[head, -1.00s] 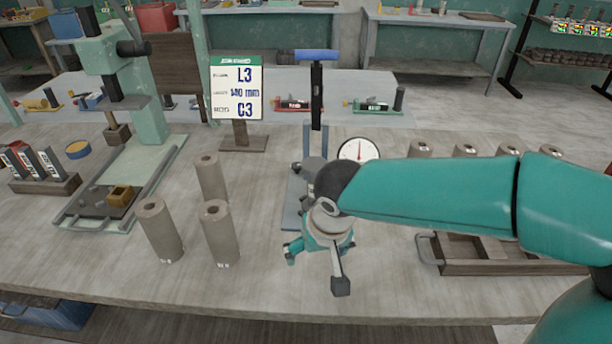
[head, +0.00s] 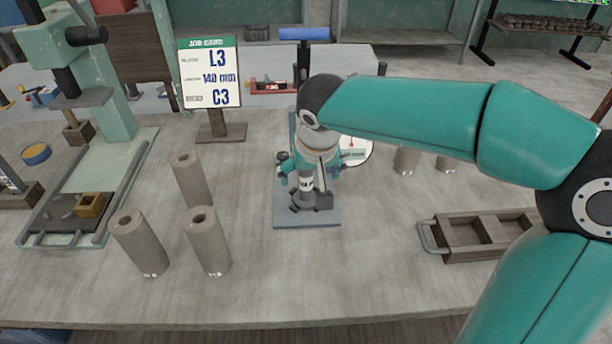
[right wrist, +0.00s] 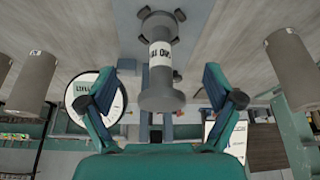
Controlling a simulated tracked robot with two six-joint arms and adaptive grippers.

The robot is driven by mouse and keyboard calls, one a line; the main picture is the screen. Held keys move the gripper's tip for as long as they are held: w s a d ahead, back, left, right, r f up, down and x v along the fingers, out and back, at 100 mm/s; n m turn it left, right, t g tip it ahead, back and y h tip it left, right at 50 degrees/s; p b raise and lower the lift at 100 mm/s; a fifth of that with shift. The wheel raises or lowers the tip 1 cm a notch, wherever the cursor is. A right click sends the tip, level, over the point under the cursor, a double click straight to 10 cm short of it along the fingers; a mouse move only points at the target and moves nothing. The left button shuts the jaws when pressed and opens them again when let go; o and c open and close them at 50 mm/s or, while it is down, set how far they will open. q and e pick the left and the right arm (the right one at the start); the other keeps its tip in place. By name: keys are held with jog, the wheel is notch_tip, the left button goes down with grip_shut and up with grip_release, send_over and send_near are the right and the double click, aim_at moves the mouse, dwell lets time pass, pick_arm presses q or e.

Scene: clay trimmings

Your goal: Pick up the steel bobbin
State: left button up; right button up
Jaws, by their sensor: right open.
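The steel bobbin (head: 306,186) is a grey spool with a white label band. It stands upright on the blue-grey base plate (head: 290,219) of a gauge stand, at a dark clamp fixture. In the right wrist view the bobbin (right wrist: 161,73) is in the middle, between the spread fingers. My right gripper (head: 308,172) is open above and around it, with a finger on either side; the right wrist view shows gaps between the fingers and the bobbin. In the head view the gripper hides its upper part. My left gripper is not in view.
Several clay-coloured tubes (head: 207,243) stand to the left, and others (head: 406,161) stand behind my right arm. A wooden tray (head: 440,257) lies to the right. A job card (head: 211,75) and a green press (head: 100,90) stand at the left. The front middle of the table is clear.

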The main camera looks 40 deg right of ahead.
jog(key=w, duration=0.1)
jog(key=w+d+p, duration=0.1)
jog(key=w+d, duration=0.1)
jog(key=w, duration=0.1)
jog(key=shift+w+f, duration=0.1)
jog(key=shift+f, duration=0.5)
grip_shut()
